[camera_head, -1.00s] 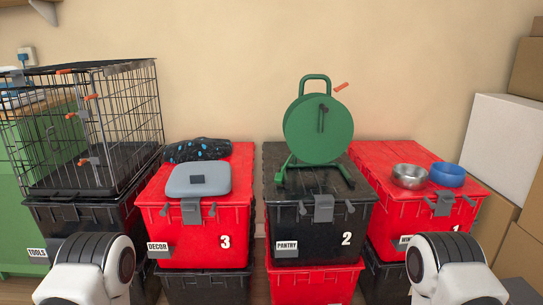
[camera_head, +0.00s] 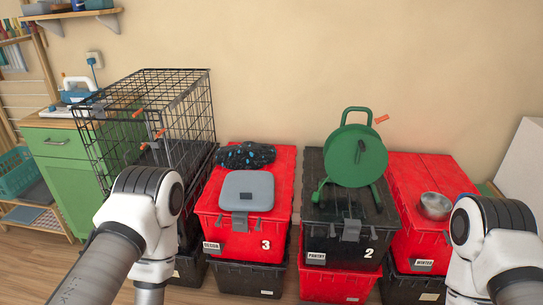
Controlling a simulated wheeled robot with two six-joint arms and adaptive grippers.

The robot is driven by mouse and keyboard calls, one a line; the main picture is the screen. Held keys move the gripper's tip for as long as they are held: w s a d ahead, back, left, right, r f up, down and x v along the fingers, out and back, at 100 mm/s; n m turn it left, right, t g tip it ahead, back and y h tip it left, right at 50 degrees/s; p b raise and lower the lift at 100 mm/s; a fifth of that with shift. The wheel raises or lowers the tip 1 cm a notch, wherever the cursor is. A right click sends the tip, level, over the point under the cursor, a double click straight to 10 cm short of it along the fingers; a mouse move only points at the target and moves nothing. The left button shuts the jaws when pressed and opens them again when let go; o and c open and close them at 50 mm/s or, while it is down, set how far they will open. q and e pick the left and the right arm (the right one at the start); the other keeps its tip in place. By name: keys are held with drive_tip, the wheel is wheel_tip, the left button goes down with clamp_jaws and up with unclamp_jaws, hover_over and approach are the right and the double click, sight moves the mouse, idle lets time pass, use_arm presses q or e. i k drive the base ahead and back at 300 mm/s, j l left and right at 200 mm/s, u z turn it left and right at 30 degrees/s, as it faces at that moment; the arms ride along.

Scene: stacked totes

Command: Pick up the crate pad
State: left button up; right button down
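A dark, blue-spotted soft bundle (camera_head: 245,155), which looks like the crate pad, lies at the back of the red tote (camera_head: 270,225) marked 3. A flat grey case (camera_head: 247,191) lies in front of it on the same lid. The black wire crate (camera_head: 160,125) stands on a dark tote to the left. White joints of both my arms show at the lower left and right, but neither gripper is in view. Nothing is seen touching the bundle.
A green reel (camera_head: 356,155) stands on the black tote (camera_head: 345,235) marked 2. A metal bowl (camera_head: 435,206) sits on the red tote (camera_head: 428,178) at right. A green cabinet (camera_head: 70,175) and teal basket (camera_head: 14,174) are at left. Bare floor (camera_head: 40,275) shows lower left.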

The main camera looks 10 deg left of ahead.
sight(251, 191)
drive_tip(key=i+j+z, duration=0.1)
drive_tip(key=i+z, duration=0.3)
drive_tip(key=i, duration=0.5)
